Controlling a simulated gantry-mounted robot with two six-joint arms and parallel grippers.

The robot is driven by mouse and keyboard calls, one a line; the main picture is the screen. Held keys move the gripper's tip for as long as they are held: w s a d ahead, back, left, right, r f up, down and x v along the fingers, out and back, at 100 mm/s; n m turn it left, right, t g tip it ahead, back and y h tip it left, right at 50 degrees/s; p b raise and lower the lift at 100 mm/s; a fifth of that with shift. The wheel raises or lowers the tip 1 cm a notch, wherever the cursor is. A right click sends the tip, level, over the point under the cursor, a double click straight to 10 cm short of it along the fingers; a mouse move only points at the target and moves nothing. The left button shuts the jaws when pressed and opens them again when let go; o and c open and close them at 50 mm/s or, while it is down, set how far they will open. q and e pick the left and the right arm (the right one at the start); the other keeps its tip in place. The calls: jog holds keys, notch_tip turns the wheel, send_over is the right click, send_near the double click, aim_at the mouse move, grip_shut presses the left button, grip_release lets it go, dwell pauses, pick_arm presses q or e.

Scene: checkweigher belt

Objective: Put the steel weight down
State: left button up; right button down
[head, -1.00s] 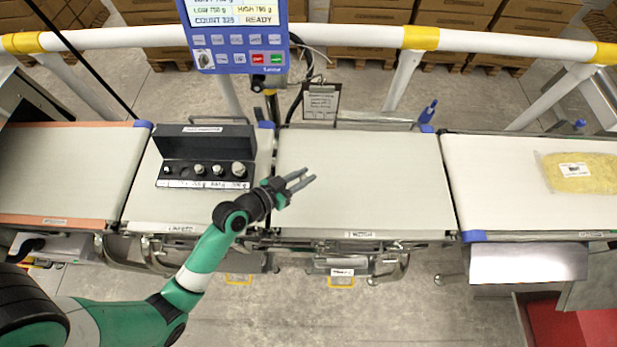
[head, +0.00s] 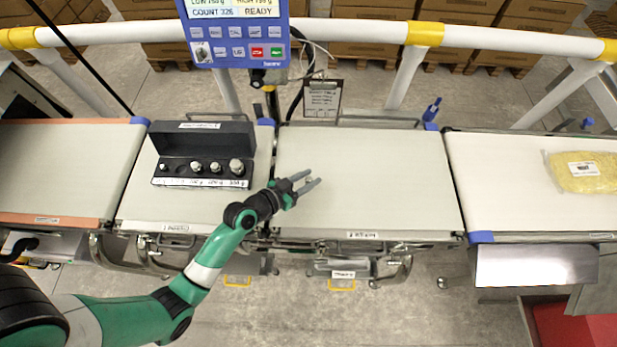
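My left gripper (head: 308,181) is low over the left half of the middle belt (head: 390,190). Its two grey fingers are apart and point right. A small pale spot, apparently the steel weight (head: 308,180), shows between the fingertips. I cannot tell whether the fingers press on it or whether it rests on the belt. The black weight case (head: 203,138) stands open on the belt to the left. Several steel weights sit in its row of slots, and one slot between them looks empty. My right gripper is out of view.
A blue indicator panel (head: 237,35) stands behind the belts. A clipboard (head: 321,98) hangs at the middle belt's back edge. A yellow bag (head: 583,171) lies on the right belt. The rest of the middle belt is clear.

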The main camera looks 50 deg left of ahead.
pick_arm(q)
jog(key=shift+o, duration=1)
jog(key=shift+r+p, duration=0.3)
jog(key=v, duration=0.7)
jog(key=shift+s+p, duration=0.25)
jog(key=shift+p, duration=0.15)
